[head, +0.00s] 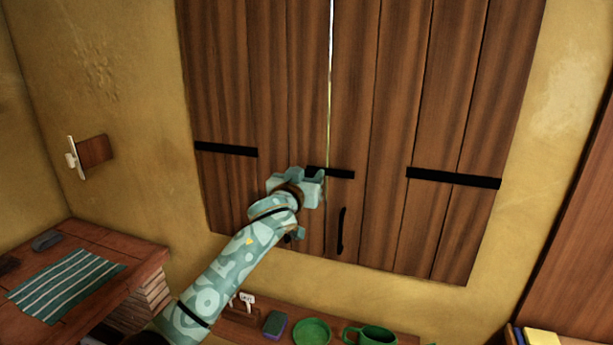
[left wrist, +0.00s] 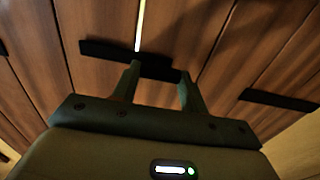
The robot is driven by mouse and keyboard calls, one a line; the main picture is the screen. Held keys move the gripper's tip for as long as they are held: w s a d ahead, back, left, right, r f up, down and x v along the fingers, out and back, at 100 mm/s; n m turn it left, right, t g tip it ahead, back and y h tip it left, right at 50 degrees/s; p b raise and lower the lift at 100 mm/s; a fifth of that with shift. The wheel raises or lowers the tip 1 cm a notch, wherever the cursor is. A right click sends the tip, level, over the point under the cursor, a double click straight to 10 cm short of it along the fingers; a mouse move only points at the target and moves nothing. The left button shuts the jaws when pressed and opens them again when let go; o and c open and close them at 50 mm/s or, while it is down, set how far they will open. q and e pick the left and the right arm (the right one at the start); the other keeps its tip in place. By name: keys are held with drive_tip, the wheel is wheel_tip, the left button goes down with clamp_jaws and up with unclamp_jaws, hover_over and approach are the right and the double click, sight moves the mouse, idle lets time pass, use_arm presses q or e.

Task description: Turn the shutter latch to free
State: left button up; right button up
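The shutter latch (head: 335,173) is a short black bar lying roughly level across the seam between two closed wooden shutters (head: 385,95). In the head view my left gripper (head: 316,185) is at the bar's left part and may hide some of it. In the left wrist view the latch (left wrist: 105,50) crosses the bright seam. There my left gripper (left wrist: 160,70) is open, its two fingers apart, with the tips overlapping the bar's right part. I cannot tell whether they touch it. My right gripper is not in view.
A black handle (head: 341,230) is on the right shutter below the latch. Black straps (head: 455,178) cross the shutters. Below are a shelf with a green plate (head: 312,331), a green mug (head: 370,335) and a sponge (head: 275,324). A brick counter (head: 145,262) with a striped cloth (head: 65,285) is left.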

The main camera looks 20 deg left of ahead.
use_arm(q)
drive_tip(key=c, duration=0.7)
drive_tip(key=shift+r+n+p, duration=0.15)
drive_tip(key=shift+n+p, duration=0.85)
drive_tip(key=shift+p, duration=0.05)
drive_tip(key=n+p, duration=0.9)
drive_tip(key=shift+a, duration=0.15)
drive_tip(key=n+p, duration=0.2)
drive_tip(key=n, duration=0.1)
drive_tip(key=shift+n+p, duration=0.3)
drive_tip(key=shift+f+n+p, duration=0.15)
drive_tip(key=shift+n+p, duration=0.15)
drive_tip(key=shift+n, duration=0.55)
drive_tip(key=shift+f+n+p, duration=0.15)
drive_tip(key=shift+n+p, duration=0.1)
drive_tip(key=shift+n, duration=0.6)
drive_tip(key=o, duration=1.4)
drive_tip(key=shift+a, duration=0.1)
